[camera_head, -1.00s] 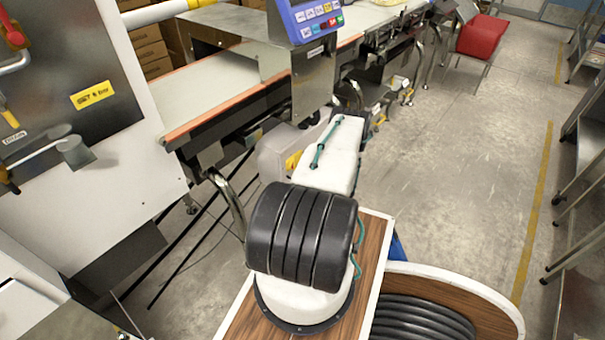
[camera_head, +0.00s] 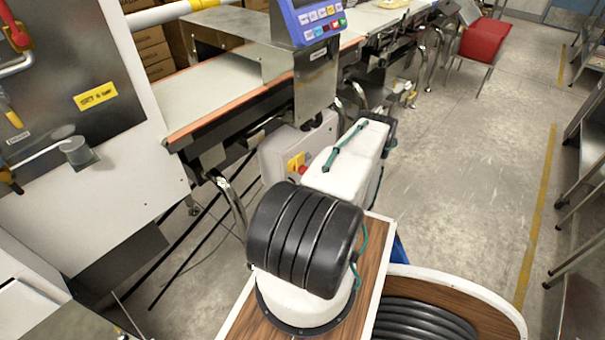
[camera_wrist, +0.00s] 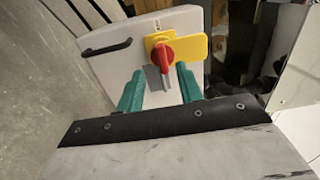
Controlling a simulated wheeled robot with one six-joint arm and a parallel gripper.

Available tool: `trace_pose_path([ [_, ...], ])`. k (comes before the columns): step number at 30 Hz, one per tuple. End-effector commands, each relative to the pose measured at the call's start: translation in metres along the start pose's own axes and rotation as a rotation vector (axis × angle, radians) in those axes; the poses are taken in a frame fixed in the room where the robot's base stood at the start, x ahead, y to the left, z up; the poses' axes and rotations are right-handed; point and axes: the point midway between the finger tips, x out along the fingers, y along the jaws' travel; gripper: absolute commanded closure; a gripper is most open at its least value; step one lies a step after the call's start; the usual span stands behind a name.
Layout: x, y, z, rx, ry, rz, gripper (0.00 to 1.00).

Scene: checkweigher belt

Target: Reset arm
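My gripper (camera_wrist: 160,76) shows in the wrist view with its two green fingers spread apart and nothing held between them. Beyond the fingertips is a pale grey box (camera_wrist: 112,66) with a red rotary switch (camera_wrist: 164,54) on a yellow plate (camera_wrist: 192,47). The switch appears between and above the fingers, apart from them. In the head view my white arm with its black ribbed joint is bent forward beside the same box (camera_head: 277,158). My gripper is hidden there behind the arm.
The checkweigher belt (camera_head: 215,92) and its blue control panel (camera_head: 315,18) stand ahead, close to my arm. A white machine cabinet (camera_head: 130,185) is at left.

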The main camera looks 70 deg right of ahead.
Motion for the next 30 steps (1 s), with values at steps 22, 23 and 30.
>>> trace_pose_path([
  [22, -0.005, -0.017, 0.084, 0.475, -0.302, 0.184, 0.64],
  [23, -0.003, -0.025, 0.089, 0.493, -0.335, 0.203, 0.64],
  [30, 0.024, -0.107, 0.131, 0.572, -0.605, 0.399, 0.64],
])
